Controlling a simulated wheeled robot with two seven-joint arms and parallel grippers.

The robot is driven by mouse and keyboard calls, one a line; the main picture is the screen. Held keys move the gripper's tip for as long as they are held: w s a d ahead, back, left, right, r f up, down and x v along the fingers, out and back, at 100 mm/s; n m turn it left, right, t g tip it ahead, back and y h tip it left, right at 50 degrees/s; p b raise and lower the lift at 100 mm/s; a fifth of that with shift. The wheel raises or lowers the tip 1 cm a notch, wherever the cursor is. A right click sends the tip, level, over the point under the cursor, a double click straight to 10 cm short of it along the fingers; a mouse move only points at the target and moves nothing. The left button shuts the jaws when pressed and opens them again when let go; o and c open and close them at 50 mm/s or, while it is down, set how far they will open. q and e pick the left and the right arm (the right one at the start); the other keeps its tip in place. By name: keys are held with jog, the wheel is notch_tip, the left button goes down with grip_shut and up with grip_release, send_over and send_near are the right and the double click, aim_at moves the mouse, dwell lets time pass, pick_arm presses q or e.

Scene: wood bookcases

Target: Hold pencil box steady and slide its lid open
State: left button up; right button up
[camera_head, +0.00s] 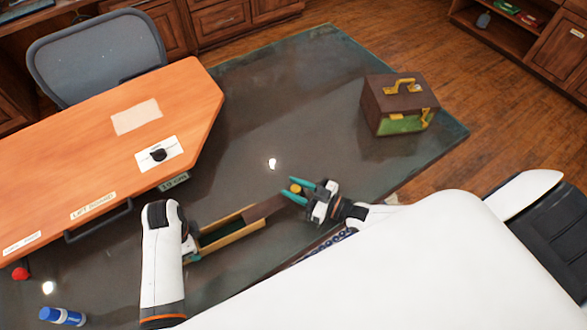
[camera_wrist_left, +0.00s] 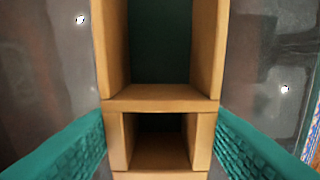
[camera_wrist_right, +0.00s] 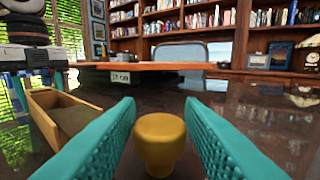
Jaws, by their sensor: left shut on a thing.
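The pencil box (camera_head: 230,232) is a long, narrow wooden box on the dark glass table. Its dark green inside shows from above. In the head view my white left arm hides most of that grip. My right gripper (camera_head: 303,191) is open just beyond the lid's outer end. A yellow knob (camera_wrist_right: 160,140) stands between its fingers. I cannot tell whether the knob joins the lid.
A brown case (camera_head: 385,95) with a gold handle sits at the table's (camera_head: 290,95) right. A blue bottle (camera_head: 62,316) and a red ball (camera_head: 20,273) lie lower left. The table's middle is clear.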

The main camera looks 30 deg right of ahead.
jog(key=shift+o, duration=0.9)
jog(key=v, duration=1.2)
pick_arm(q)
jog(key=o, duration=1.2)
jog(key=shift+o, duration=0.2)
